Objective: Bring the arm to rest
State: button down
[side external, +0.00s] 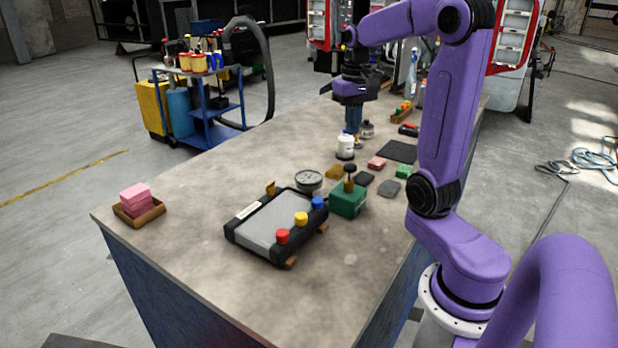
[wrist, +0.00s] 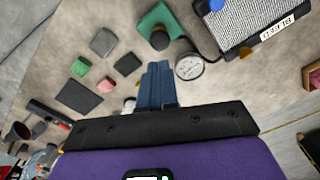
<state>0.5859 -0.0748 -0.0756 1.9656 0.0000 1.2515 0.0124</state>
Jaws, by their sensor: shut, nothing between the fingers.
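My gripper (side external: 354,122) is at the end of the purple arm, above the far part of the workbench (side external: 190,230). Its blue fingers point down and are shut, with nothing between them. In the wrist view the gripper (wrist: 155,72) also shows closed and empty. Near it on the bench stands a white jar (side external: 345,147). I cannot tell the exact gap between the fingers and the bench top.
A black-framed device with coloured knobs (side external: 275,225), a round gauge (side external: 308,180) and a green box (side external: 348,200) stand mid-bench. Small blocks and a dark mat (side external: 398,151) lie to the right. Pink blocks (side external: 135,196) sit in a tray at left. The left bench top is largely clear.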

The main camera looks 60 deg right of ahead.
jog(key=shift+a, duration=0.1)
dwell(0.3)
jog(key=s+a+f+n, duration=0.15)
jog(key=a+n, duration=0.25)
jog(key=a, duration=0.4)
jog(key=s+a+f+n, duration=0.1)
jog(key=a+f+n, duration=0.1)
jog(key=a+n, duration=0.5)
jog(key=s+a+f+n, duration=0.2)
jog(key=s+a+n, duration=0.1)
jog(key=s+a, duration=0.2)
jog(key=s+a+f+n, duration=0.2)
jog(key=s+a+n, duration=0.2)
jog(key=s, duration=0.6)
jog(key=shift+s+a+f+n, duration=0.3)
jog(key=shift+a+f, duration=0.1)
jog(key=shift+a, duration=0.4)
